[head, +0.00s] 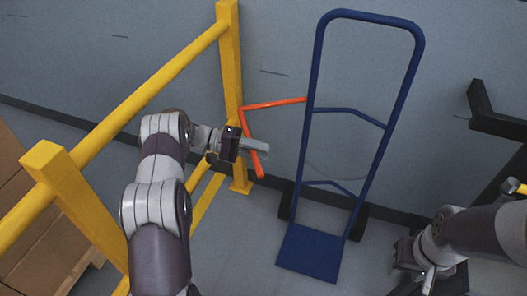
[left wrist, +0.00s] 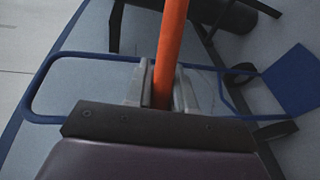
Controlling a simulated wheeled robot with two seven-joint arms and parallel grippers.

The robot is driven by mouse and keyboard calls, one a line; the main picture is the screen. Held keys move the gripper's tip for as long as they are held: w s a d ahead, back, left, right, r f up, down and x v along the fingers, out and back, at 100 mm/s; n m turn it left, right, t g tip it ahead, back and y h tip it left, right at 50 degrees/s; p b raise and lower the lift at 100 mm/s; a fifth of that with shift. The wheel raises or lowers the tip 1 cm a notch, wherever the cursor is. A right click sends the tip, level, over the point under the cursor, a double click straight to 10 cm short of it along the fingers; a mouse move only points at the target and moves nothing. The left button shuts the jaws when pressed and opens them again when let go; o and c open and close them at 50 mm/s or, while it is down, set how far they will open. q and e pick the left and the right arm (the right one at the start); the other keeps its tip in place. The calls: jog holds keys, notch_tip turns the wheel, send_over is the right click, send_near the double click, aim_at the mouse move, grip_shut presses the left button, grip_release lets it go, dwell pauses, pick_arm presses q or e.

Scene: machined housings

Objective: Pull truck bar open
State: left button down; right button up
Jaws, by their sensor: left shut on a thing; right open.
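The truck bar is an orange bar (head: 272,104) that bends into an L in the head view. My left gripper (head: 262,148) is shut on the hanging orange arm. In the left wrist view the orange bar (left wrist: 171,45) passes between the fingers of my left gripper (left wrist: 162,88). The hand truck stands upright against the grey wall. My right gripper (head: 428,282) is open at the lower right, apart from the bar and truck.
A yellow guard rail (head: 130,92) with posts stands at the left, close beside my left arm. Cardboard boxes (head: 30,225) lie behind it on a pallet. A black frame (head: 495,122) is at the right edge. Floor is clear in front of the truck.

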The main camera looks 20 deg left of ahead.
pick_arm(q)
jog(key=c, duration=1.1)
grip_release()
jog(key=shift+w, duration=0.1)
jog(key=shift+o, duration=0.2)
